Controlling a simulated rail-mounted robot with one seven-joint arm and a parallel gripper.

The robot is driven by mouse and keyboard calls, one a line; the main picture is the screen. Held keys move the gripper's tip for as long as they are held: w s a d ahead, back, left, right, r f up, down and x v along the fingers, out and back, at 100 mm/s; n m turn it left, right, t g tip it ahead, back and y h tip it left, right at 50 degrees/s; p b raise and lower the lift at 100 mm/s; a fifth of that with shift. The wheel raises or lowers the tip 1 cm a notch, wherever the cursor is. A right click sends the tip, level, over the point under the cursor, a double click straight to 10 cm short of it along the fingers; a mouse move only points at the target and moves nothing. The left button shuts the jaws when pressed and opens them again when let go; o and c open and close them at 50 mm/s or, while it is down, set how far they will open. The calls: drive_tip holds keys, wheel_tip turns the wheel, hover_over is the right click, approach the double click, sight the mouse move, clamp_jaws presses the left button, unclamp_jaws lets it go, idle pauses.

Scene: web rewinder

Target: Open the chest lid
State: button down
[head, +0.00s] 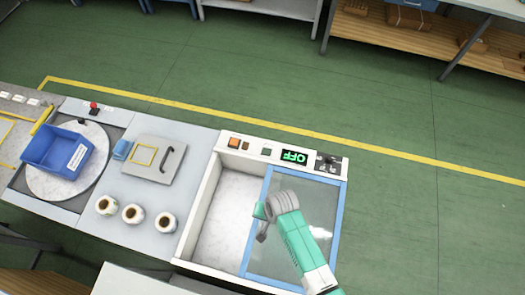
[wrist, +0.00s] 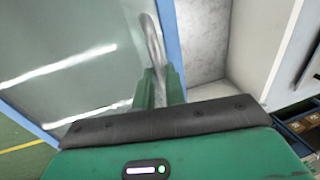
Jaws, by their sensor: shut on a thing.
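The chest (head: 196,218) is a white box with a control panel along its far edge. Its lid (head: 300,185) is a clear pane in a blue frame and lies over the right part of the chest. The left part is uncovered and shows a pale, empty inside. My gripper (head: 260,212) is at the lid's left edge. In the wrist view my gripper (wrist: 159,88) is shut on the grey curved lid handle (wrist: 152,38), beside the blue frame (wrist: 165,40). My arm hides part of the lid in the head view.
The panel carries an orange button (head: 234,143) and a green OFF display (head: 294,157). Left of the chest are several rolls (head: 133,213), a grey plate with a handle (head: 158,160), and a blue bin (head: 58,150) on a round table. Green floor lies beyond.

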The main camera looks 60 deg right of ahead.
drive_tip(key=c, duration=1.5)
unclamp_jaws()
drive_tip(key=shift+o, duration=0.2)
wheel_tip(320, 180, up, 8)
drive_tip(key=s, duration=0.1)
drive_tip(key=shift+s+d+f+p, duration=0.15)
drive_tip(key=shift+s+d+p, duration=0.05)
drive_tip(key=shift+p, duration=0.2)
